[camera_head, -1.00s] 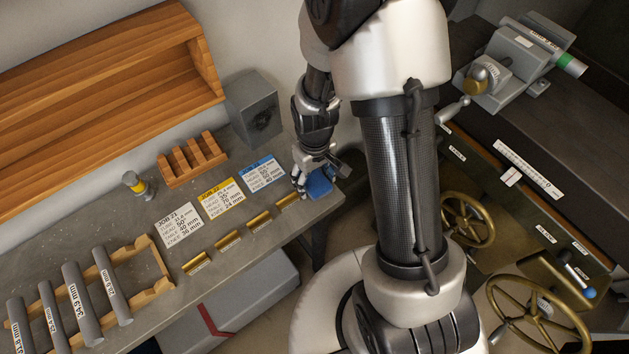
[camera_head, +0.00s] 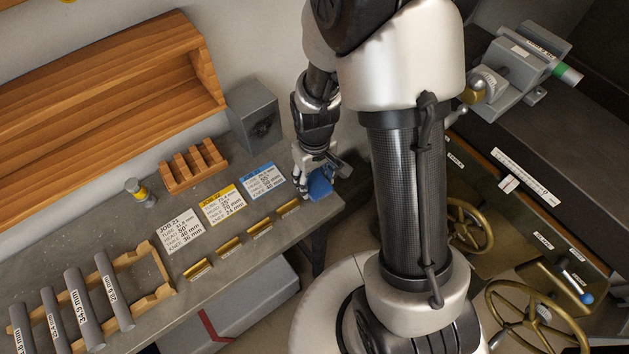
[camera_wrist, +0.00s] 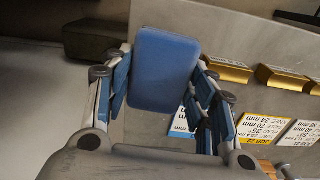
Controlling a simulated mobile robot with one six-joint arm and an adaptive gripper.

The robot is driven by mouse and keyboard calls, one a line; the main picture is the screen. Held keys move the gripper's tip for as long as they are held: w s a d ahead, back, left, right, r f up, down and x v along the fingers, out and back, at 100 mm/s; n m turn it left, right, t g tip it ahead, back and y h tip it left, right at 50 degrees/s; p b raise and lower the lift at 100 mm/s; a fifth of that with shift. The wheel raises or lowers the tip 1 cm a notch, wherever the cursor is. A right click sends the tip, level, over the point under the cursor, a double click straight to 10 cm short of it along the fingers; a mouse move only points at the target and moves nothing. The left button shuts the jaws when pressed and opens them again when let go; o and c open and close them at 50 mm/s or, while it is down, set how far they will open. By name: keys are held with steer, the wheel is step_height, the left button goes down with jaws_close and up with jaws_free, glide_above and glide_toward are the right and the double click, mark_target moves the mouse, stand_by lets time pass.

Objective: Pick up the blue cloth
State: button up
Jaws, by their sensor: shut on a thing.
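The blue cloth (camera_head: 319,187) is a folded block near the right end of the grey bench. In the wrist view the cloth (camera_wrist: 163,70) fills the space between the two fingers. My gripper (camera_head: 309,185) points down at the bench end and is shut on the cloth; it also shows in the wrist view (camera_wrist: 160,88). Whether the cloth still touches the bench top cannot be told.
Job cards (camera_head: 222,204) and several brass blocks (camera_head: 259,229) lie left of the gripper. A grey box (camera_head: 253,114) stands behind. A wooden rack (camera_head: 194,166) and a frame with tubes (camera_head: 152,296) are farther left. The bench edge is close by.

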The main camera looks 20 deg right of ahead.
mark_target(314, 180)
step_height(314, 180, up, 17)
steer(key=p, duration=0.4)
steer(key=shift+p, duration=0.4)
